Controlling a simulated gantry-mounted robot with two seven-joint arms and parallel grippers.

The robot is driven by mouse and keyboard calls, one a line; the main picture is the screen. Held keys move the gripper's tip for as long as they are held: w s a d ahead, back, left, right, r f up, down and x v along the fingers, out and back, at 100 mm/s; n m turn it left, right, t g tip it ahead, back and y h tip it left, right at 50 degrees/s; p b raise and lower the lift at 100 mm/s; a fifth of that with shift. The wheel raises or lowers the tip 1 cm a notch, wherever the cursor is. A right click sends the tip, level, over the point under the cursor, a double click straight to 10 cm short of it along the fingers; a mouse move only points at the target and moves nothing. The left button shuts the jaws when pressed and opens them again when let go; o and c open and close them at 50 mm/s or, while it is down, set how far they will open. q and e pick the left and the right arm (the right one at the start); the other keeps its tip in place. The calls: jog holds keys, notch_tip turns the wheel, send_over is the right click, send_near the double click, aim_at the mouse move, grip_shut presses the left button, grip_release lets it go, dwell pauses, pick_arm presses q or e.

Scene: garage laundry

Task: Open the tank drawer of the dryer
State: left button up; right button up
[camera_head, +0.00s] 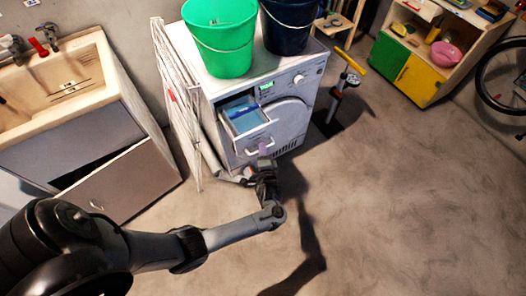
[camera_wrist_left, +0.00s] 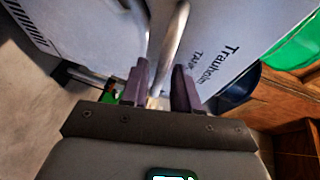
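The white dryer (camera_head: 285,106) stands against the wall. Its tank drawer (camera_head: 243,115) is pulled out at the upper left of the front, with a blue and pale inside showing. The drawer's front carries a bar handle (camera_head: 259,147) and, in the left wrist view, the lettering "Trauholm TANK" (camera_wrist_left: 212,62). My left gripper (camera_head: 262,163) is just in front of the drawer front. In the left wrist view its two dark fingers (camera_wrist_left: 161,75) stand apart, with the handle bar (camera_wrist_left: 170,35) running between them. A gap shows beside the bar. My right gripper is not in view.
A green bucket (camera_head: 220,45) and a dark blue bucket (camera_head: 287,27) stand on the dryer. A folded white drying rack (camera_head: 178,105) leans close at its left, beside a sink cabinet (camera_head: 125,170). A yellow-handled pump (camera_head: 343,80) stands right. The floor (camera_head: 400,200) in front is clear.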

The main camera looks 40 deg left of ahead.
pick_arm(q)
jog(key=shift+o, duration=0.3)
jog(key=p+v, duration=0.2)
jog(key=v, duration=0.9)
jog(key=shift+a, duration=0.1)
